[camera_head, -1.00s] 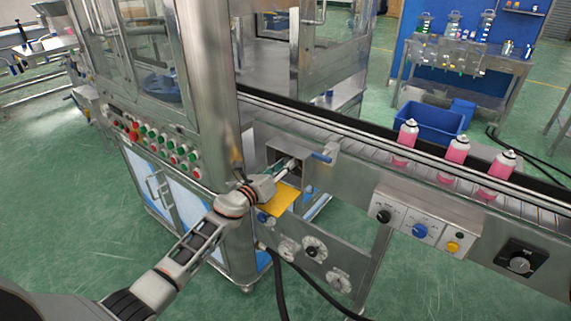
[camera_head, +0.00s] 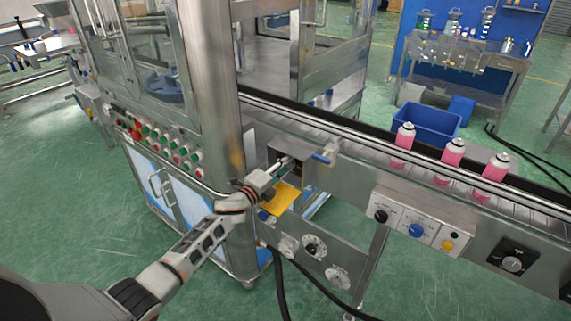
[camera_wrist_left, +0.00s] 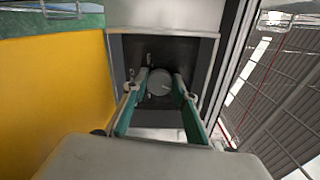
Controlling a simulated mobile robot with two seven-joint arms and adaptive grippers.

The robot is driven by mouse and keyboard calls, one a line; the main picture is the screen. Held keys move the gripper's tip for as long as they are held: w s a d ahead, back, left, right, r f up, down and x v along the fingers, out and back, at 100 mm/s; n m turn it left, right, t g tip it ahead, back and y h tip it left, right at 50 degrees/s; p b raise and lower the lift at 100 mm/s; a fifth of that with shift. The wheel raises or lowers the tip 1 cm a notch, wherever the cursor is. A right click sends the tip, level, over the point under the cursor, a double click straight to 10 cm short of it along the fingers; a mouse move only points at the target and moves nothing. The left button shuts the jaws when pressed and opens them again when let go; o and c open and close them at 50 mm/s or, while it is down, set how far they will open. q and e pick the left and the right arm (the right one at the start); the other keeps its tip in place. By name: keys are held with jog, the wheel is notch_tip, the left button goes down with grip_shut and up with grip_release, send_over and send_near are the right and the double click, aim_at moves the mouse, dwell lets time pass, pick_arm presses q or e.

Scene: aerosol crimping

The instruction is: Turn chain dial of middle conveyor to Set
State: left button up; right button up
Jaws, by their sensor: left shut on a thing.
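The chain dial (camera_wrist_left: 159,82) is a round grey knob with a light pointer line, set in a dark recessed box (camera_wrist_left: 205,55) on the side of the conveyor (camera_head: 345,180). My left gripper (camera_head: 285,163) reaches into this box in the head view. In the left wrist view its two green-padded fingers (camera_wrist_left: 160,88) are shut on the dial, one at each side. The dial's markings are too small to read. In the head view the dial is hidden by the gripper and the box. My right gripper is not in view.
A yellow flap (camera_head: 281,197) hangs just below the box, close to my left wrist. A blue-handled lever (camera_head: 322,158) sticks out to the right. Pink cans (camera_head: 452,160) stand on the conveyor. A steel machine column (camera_head: 208,90) rises just left of the wrist.

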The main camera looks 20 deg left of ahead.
pick_arm(q)
jog(key=n+p, duration=0.1)
jog(key=n, duration=0.2)
jog(key=shift+f+n, duration=0.1)
jog(key=shift+n, duration=0.5)
jog(key=o, duration=1.1)
jog(key=shift+s, duration=0.15)
jog(key=v, duration=1.1)
jog(key=shift+s+a, duration=0.1)
jog(key=shift+s, duration=0.3)
